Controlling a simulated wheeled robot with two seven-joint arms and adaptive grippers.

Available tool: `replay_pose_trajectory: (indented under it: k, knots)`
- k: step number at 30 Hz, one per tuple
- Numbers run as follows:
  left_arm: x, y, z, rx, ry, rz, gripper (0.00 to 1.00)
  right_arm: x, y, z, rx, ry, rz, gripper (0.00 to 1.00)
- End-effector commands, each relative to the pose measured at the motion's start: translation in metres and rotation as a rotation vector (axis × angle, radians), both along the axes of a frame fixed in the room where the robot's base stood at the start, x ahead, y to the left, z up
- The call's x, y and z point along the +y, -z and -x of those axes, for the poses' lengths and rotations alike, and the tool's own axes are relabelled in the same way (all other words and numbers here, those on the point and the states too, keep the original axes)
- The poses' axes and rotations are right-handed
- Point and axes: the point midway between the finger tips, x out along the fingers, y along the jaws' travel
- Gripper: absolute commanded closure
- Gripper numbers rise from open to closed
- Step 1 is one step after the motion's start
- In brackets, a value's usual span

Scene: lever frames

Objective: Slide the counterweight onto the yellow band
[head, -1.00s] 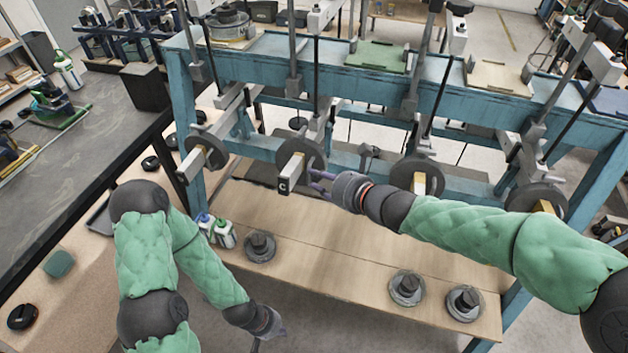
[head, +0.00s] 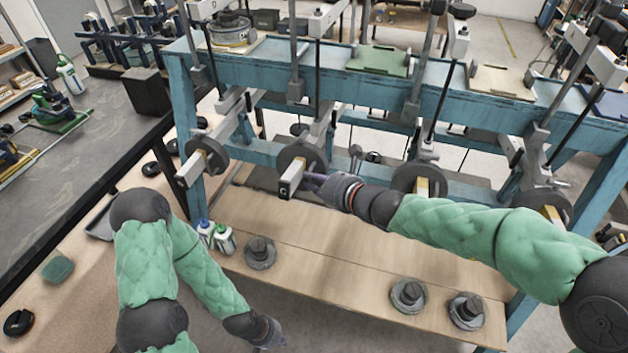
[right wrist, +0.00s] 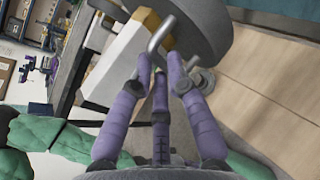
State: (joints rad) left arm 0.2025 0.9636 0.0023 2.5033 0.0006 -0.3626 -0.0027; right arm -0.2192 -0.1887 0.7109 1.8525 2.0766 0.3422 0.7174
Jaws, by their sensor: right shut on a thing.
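The counterweight, a thick dark grey disc (head: 294,152), hangs around the pale lever beam marked C (head: 286,190). In the right wrist view the disc (right wrist: 205,25) has a bent metal handle (right wrist: 160,36). The yellow band (right wrist: 150,17) shows on the beam right beside the disc; how far the disc covers it is hidden. My right gripper (head: 312,182) is at the disc's right side, by the beam end. Its purple fingers (right wrist: 160,65) are shut on the handle. My left gripper (head: 274,338) hangs low at the front, away from the levers; its finger state is unclear.
Similar levers with discs stand left (head: 206,156) and right (head: 419,178) on the blue frame (head: 345,85). Several loose weights (head: 260,252) and two bottles (head: 224,238) stand on the wooden shelf (head: 330,268). A dark bench (head: 70,180) is at the left.

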Motion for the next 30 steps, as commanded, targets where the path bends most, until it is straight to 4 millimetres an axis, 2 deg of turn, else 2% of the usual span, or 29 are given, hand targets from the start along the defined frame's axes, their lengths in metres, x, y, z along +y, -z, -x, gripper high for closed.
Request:
replay_pose_trajectory:
  k: [8, 9, 22, 30]
  knots:
    - [0.000, 0.002, 0.000, 0.000, 0.000, 0.000, 1.00, 0.000, 0.001, 0.000, 0.002, -0.001, 0.001, 1.00]
    - [0.000, 0.002, 0.000, 0.000, 0.000, 0.000, 1.00, 0.000, 0.001, 0.000, 0.001, -0.001, 0.000, 0.73]
    - [0.000, 0.002, 0.000, 0.000, 0.000, 0.000, 1.00, -0.004, -0.003, 0.002, -0.002, 0.001, 0.000, 0.73]
    - [0.000, 0.002, 0.000, 0.000, 0.000, 0.000, 1.00, -0.031, -0.020, 0.032, -0.003, 0.003, -0.001, 0.73]
